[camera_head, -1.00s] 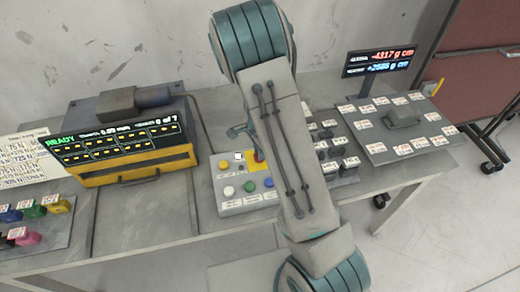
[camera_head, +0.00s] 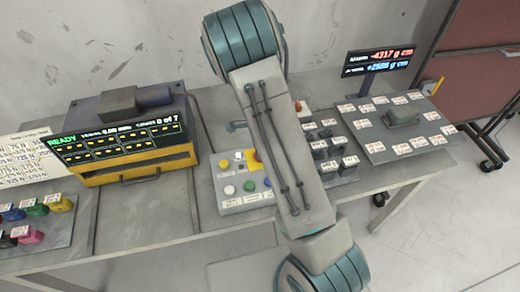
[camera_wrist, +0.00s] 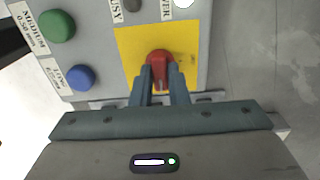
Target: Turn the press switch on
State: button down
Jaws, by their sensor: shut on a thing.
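The red switch knob (camera_wrist: 159,64) sits on a yellow plate (camera_wrist: 130,45) on the grey control box. My gripper (camera_wrist: 159,78) is over the knob in the wrist view, with its two dark fingers closed on the knob's sides. In the head view the control box (camera_head: 226,203) stands at the table's front, and part of the yellow plate (camera_head: 251,157) shows beside my arm. My arm hides the gripper there. The wrist view also shows a green button (camera_wrist: 57,26) and a blue button (camera_wrist: 81,77) left of the knob.
A yellow-framed display unit (camera_head: 125,150) reading READY stands left of the box. A panel of dark switches (camera_head: 335,150) and a labelled board (camera_head: 403,118) with a readout screen (camera_head: 377,62) stand to the right. Coloured blocks (camera_head: 38,212) lie far left.

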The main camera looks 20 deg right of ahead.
jog(key=c, duration=1.4)
grip_release()
notch_tip(320, 180, up, 14)
jog(key=s+r+n+t, duration=0.2)
jog(key=s+r+n, duration=0.4)
jog(key=s+n, duration=0.3)
jog(key=s+r+n+t, duration=0.1)
jog(key=s+r+n, duration=0.6)
jog(key=s, duration=0.5)
jog(key=shift+s+r+n+t, duration=0.15)
jog(key=shift+r+n+t, duration=0.2)
jog(key=shift+n, duration=0.85)
